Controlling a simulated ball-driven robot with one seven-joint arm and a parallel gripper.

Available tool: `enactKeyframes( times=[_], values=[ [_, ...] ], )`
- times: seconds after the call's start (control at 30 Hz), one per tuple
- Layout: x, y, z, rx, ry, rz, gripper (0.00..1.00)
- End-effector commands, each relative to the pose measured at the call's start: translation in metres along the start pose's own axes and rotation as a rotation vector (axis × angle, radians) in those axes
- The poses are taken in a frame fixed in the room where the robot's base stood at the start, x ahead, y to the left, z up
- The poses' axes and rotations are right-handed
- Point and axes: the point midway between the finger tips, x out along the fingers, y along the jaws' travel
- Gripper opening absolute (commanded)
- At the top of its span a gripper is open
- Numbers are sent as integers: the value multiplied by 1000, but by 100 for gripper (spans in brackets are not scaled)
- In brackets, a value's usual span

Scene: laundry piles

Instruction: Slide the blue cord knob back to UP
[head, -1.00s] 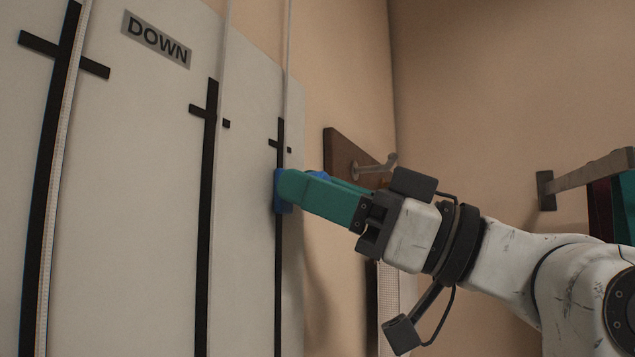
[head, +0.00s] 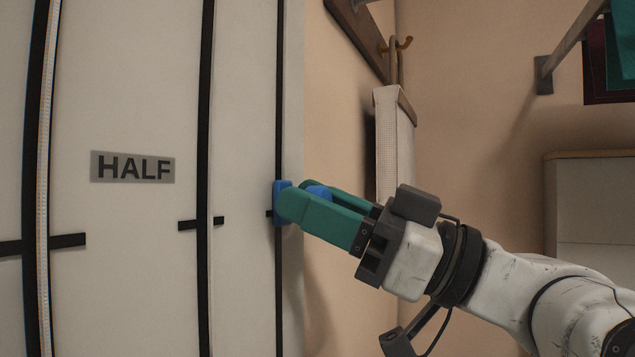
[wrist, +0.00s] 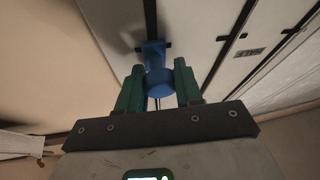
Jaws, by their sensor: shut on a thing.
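The blue cord knob (head: 281,203) sits on the narrow black slot (head: 278,110) at the right of the pale board. It is level with the small crossbar beside the HALF label (head: 133,167), covering part of that mark. My gripper (head: 312,198) has green fingers shut on the knob's stem from the right. In the wrist view the blue knob (wrist: 158,82) lies between the two fingers, with its blue plate against the board on the slot. No UP label shows in either current view.
Two wider black slots with crossbars run to the left, one with a pale cord (head: 48,150). A tan wall with a hook rail (head: 357,35) and hanging white cloth (head: 394,145) is close right of the board. A pale cabinet (head: 590,225) stands farther right.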

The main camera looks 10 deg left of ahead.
Motion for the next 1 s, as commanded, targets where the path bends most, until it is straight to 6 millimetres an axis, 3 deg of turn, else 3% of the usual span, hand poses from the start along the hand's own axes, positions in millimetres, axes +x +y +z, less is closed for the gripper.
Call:
enactKeyframes(
  times=[0.03,0.1,0.7,1.0],
  values=[
    [-11,-6,27,3,-4,-3,0],
    [-19,-9,46,4,-4,-3,0],
    [-86,-37,209,4,-4,-4,0],
    [-113,-48,275,3,-3,-4,0]
  ],
)
